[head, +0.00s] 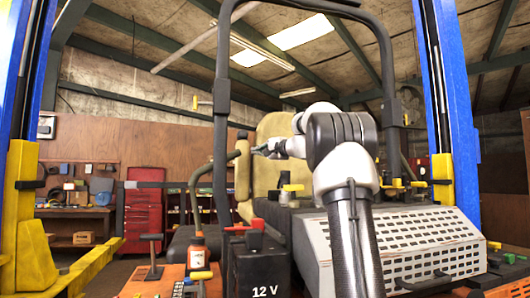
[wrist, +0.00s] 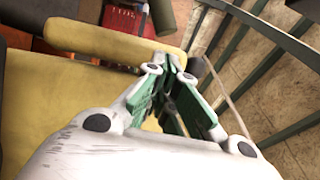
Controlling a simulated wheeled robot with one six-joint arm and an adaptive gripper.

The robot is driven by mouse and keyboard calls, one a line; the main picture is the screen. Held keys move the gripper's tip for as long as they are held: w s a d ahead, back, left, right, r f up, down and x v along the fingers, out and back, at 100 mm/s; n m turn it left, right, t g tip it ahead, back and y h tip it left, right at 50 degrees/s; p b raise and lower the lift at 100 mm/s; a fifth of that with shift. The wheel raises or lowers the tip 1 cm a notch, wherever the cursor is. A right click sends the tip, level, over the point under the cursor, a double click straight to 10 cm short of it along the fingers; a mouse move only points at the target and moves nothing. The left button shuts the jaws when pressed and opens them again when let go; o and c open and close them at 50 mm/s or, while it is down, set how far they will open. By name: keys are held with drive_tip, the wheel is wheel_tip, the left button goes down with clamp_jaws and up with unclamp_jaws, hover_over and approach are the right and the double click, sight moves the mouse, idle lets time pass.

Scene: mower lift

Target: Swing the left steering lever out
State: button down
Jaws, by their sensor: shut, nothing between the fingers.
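The left steering lever (head: 192,185) is a dark olive bent tube left of the seat in the head view. It rises and then bends right, toward the seat's left armrest. My gripper (head: 258,150) is near the top of that yellow armrest (head: 243,172), in front of the seat back. In the wrist view my gripper (wrist: 172,64) has its green-padded fingers brought together at the tips, with nothing held. A dark olive cylinder (wrist: 161,16) at the top of that view may be part of the lever; it is apart from the fingertips.
The yellow seat back (head: 275,130) is behind my gripper. A dark roll bar (head: 221,110) frames the seat. A black 12 V battery (head: 260,265) and a perforated light cover (head: 400,245) are in front. Blue lift posts (head: 450,80) stand at both sides.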

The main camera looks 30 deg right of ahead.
drive_tip(key=shift+w+a, duration=0.2)
drive_tip(key=shift+w, duration=0.85)
drive_tip(key=shift+w+a, duration=0.2)
drive_tip(key=shift+w, duration=0.85)
drive_tip(key=w+a+r, duration=0.1)
drive_tip(key=a, duration=0.4)
drive_tip(key=w+a+r, duration=0.2)
drive_tip(key=a, duration=0.3)
drive_tip(key=shift+a+r, duration=0.25)
drive_tip(key=shift+a, duration=0.1)
drive_tip(key=shift+s, duration=0.1)
